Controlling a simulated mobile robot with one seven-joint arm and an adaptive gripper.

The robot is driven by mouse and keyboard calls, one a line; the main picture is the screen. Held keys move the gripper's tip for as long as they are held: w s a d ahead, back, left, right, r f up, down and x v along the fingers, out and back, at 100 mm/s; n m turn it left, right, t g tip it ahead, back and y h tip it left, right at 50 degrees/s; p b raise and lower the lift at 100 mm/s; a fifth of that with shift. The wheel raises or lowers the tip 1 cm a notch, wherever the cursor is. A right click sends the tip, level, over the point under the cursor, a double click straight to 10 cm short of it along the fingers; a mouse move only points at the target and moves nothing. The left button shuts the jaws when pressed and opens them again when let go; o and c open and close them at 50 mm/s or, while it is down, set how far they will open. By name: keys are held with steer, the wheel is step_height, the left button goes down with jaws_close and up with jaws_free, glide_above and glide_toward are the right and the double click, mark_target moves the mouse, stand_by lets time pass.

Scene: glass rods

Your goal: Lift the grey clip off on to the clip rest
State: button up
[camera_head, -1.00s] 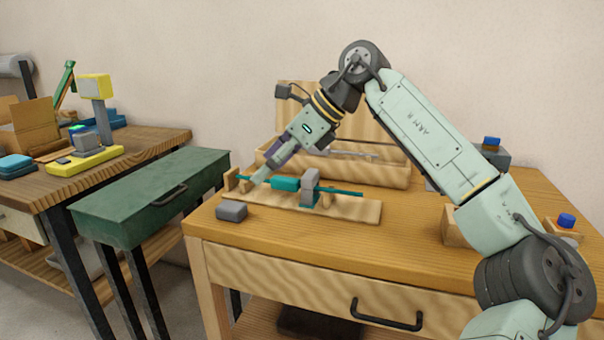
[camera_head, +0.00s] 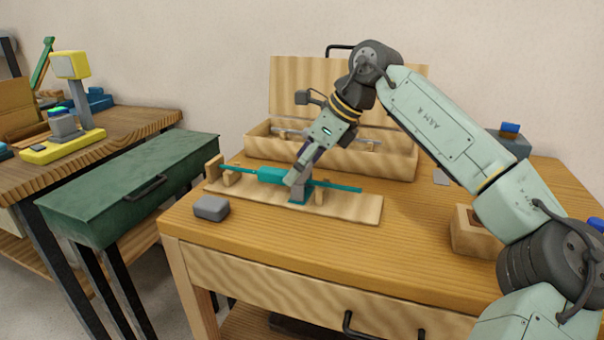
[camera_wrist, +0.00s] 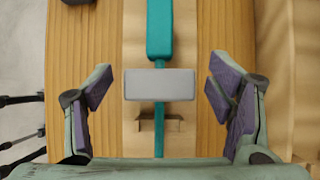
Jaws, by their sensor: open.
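The grey clip (camera_head: 301,190) sits across the thin teal rod (camera_head: 340,188) on the wooden rack (camera_head: 355,209), just right of the rod's thicker teal sleeve (camera_head: 270,175). In the wrist view the clip (camera_wrist: 160,85) is a flat grey block centred between my fingers. My gripper (camera_head: 294,178) is over the clip, tilted, and partly hides it. It is open, with a purple-padded finger (camera_wrist: 160,78) on each side and clear gaps to the clip. I cannot tell for certain which thing is the clip rest; a loose grey block (camera_head: 211,208) lies left of the rack.
A wooden box (camera_head: 400,163) with an upright lid stands behind the rack. Wooden supports hold the rod near its ends. A small wooden holder (camera_head: 472,232) stands at right near my arm. The table front (camera_head: 300,245) is clear. A green cabinet (camera_head: 130,190) stands left.

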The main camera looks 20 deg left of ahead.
steer(key=shift+x, duration=1.85)
steer(key=shift+d, duration=0.15)
steer(key=shift+c, duration=0.6)
steer(key=c, duration=1.1)
